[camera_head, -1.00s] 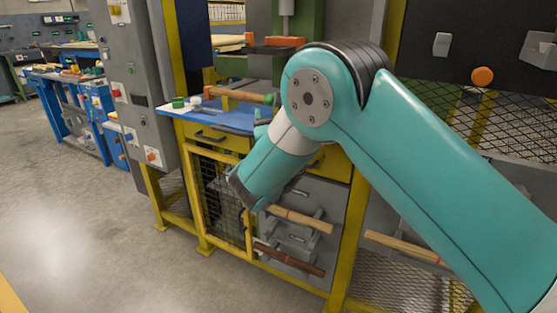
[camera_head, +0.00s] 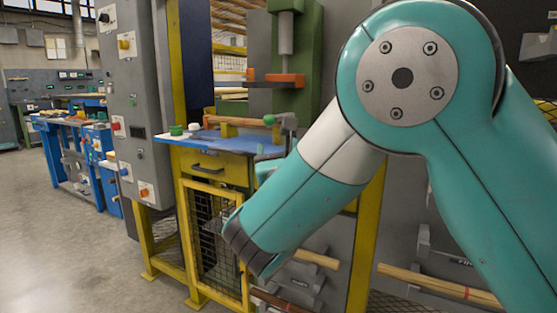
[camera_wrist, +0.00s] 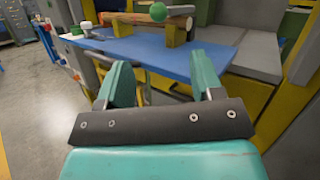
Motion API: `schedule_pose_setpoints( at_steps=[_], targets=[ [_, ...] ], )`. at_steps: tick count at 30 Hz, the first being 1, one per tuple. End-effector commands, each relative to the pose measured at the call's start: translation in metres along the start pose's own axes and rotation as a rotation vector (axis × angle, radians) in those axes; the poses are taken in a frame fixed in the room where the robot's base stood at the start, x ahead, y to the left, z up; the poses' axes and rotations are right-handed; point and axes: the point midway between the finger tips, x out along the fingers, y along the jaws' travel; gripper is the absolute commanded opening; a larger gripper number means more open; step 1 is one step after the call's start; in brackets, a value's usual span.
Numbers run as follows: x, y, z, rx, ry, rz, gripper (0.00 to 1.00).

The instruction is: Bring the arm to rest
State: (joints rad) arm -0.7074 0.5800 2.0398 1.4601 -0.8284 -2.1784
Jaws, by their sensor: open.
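My gripper (camera_wrist: 160,85) shows in the wrist view with its two teal fingers apart and nothing between them. It is in front of the near edge of a blue tabletop (camera_wrist: 150,52), apart from the things on it. In the head view my teal arm fills the right side, bent at a large joint, and its forearm hides most of the gripper. A wooden piece with a green ball end (camera_head: 269,119) lies on supports on the blue tabletop (camera_head: 215,141); it also shows in the wrist view (camera_wrist: 158,12).
A yellow-framed mesh cabinet (camera_head: 215,235) stands under the tabletop. A grey control cabinet (camera_head: 135,110) with buttons is left of it. Wooden rods (camera_head: 440,285) lie on brackets at the lower right. Open concrete floor (camera_head: 60,240) is at the left.

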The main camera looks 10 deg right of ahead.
Motion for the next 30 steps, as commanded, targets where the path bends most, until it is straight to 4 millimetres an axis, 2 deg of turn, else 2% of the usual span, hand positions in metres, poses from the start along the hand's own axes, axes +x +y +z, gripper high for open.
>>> schedule_pose_setpoints(
  at_steps=[7, 10, 13, 16, 18, 20, 21, 23, 24, 27, 30],
  targets=[
    [0.000, -0.001, 0.000, 0.007, 0.003, -0.002, 0.61],
    [0.002, -0.013, -0.006, 0.112, 0.053, -0.036, 0.61],
    [-0.001, -0.042, -0.024, 0.399, 0.185, -0.135, 0.61],
    [-0.019, -0.073, -0.054, 0.832, 0.383, -0.316, 0.61],
    [-0.044, -0.084, -0.074, 1.150, 0.536, -0.484, 0.61],
    [-0.073, -0.085, -0.087, 1.396, 0.666, -0.648, 0.61],
    [-0.095, -0.083, -0.092, 1.541, 0.750, -0.766, 0.61],
    [-0.130, -0.077, -0.094, 1.722, 0.872, -0.955, 0.61],
    [-0.154, -0.072, -0.092, 1.814, 0.947, -1.081, 0.61],
    [-0.209, -0.060, -0.079, 1.949, 1.103, -1.386, 0.61],
    [-0.259, -0.053, -0.061, 1.980, 1.218, -1.660, 0.61]
  ],
)
